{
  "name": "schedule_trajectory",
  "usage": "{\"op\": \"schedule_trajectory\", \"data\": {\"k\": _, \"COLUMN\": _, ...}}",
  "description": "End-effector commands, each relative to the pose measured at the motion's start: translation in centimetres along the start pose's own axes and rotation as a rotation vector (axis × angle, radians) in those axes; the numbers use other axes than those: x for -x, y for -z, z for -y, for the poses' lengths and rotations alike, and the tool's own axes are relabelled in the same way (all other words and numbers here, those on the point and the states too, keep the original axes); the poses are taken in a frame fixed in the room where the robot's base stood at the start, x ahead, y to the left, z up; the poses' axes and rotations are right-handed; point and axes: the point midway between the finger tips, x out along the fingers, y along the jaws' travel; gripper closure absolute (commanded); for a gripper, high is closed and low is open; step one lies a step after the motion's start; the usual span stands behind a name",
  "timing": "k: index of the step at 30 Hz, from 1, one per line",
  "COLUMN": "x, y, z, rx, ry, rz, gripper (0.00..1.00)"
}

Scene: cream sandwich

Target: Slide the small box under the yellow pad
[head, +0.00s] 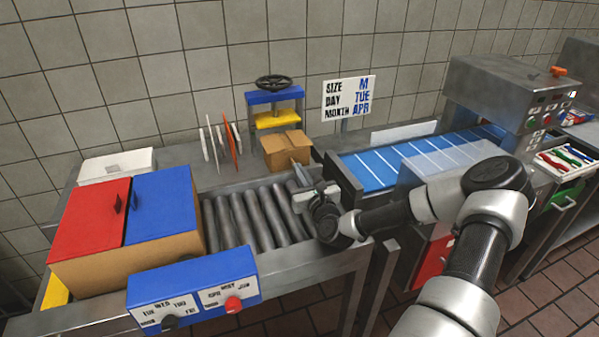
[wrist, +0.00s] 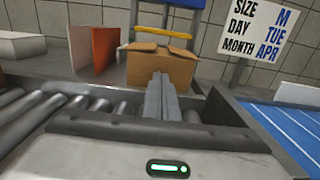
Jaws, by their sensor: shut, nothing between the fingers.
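The small cardboard box (head: 287,148) stands at the back edge of the rollers, in front of the blue press with the handwheel. Its top flaps look slightly raised. The yellow pad (head: 278,119) hangs in the press frame, behind and above the box. In the wrist view the box (wrist: 161,66) is straight ahead, with the yellow pad (wrist: 163,32) just above and behind it. My gripper (head: 299,172) is shut and empty, pointing at the front of the box. Its fingers (wrist: 161,97) overlap the box's lower front in the wrist view; I cannot tell whether they touch it.
Metal rollers (head: 245,215) lie left of my gripper. A large box with red and blue flaps (head: 160,203) stands at the left. Thin upright cards (head: 222,140) stand left of the small box. A blue conveyor (head: 400,165) runs at the right. A sign (head: 348,98) stands behind.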

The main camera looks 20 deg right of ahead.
Motion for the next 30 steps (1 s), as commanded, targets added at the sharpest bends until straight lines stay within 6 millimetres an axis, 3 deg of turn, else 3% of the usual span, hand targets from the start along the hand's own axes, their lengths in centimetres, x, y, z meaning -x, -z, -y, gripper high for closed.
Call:
{"op": "schedule_trajectory", "data": {"k": 5, "x": -0.7, "y": 0.2, "z": 0.0, "rx": 0.001, "ry": 0.0, "rz": 0.002, "gripper": 1.0}}
{"op": "schedule_trajectory", "data": {"k": 15, "x": -8.8, "y": 0.8, "z": -0.1, "rx": 0.001, "ry": 0.0, "rz": 0.002, "gripper": 1.0}}
{"op": "schedule_trajectory", "data": {"k": 18, "x": -10.2, "y": 0.5, "z": 0.0, "rx": 0.0, "ry": 0.0, "rz": 0.001, "gripper": 1.0}}
{"op": "schedule_trajectory", "data": {"k": 30, "x": -10.9, "y": 0.0, "z": 0.0, "rx": 0.0, "ry": -0.001, "rz": 0.0, "gripper": 1.0}}
